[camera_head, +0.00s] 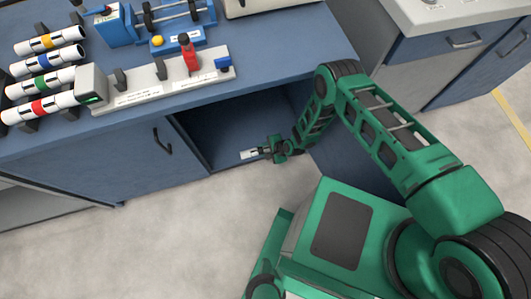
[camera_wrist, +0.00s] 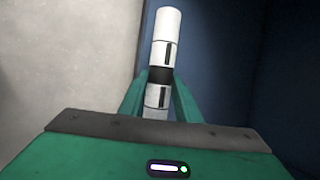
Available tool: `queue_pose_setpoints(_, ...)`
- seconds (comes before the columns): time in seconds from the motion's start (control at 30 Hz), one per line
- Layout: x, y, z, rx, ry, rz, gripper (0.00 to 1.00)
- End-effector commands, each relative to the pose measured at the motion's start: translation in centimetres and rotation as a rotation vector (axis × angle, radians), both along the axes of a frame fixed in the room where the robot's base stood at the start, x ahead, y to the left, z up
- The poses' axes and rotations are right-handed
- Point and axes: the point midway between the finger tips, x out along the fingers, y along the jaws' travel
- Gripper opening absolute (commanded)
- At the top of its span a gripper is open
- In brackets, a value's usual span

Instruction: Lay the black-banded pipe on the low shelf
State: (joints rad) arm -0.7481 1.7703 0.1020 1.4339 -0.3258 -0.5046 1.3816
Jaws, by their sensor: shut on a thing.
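The black-banded pipe (camera_wrist: 165,35) is white with one black band and shows in the wrist view, pointing away from my gripper. My gripper (camera_wrist: 160,78) is shut on it near the black band. In the head view, my gripper (camera_head: 264,152) is at the open front of the blue cabinet, and the white end of the pipe (camera_head: 247,154) sticks out to its left. The low shelf (camera_head: 225,130) is the dark blue inside of this cabinet. Much of the shelf is hidden by the worktop and my arm. I cannot tell whether the pipe touches it.
On the worktop stand several white pipes with coloured bands (camera_head: 45,75), a white fixture with a red clamp (camera_head: 190,58) and a blue device (camera_head: 160,20). A closed cabinet door (camera_head: 120,160) is left of the opening. The floor (camera_head: 180,240) in front is clear.

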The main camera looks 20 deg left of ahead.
Motion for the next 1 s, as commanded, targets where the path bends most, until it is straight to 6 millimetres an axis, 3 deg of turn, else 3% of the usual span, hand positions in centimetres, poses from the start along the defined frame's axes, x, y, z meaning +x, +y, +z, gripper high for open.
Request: queue_pose_setpoints(1.0, 4.4, 3.7, -6.0, 0.002, 0.002, -0.002, 0.0)
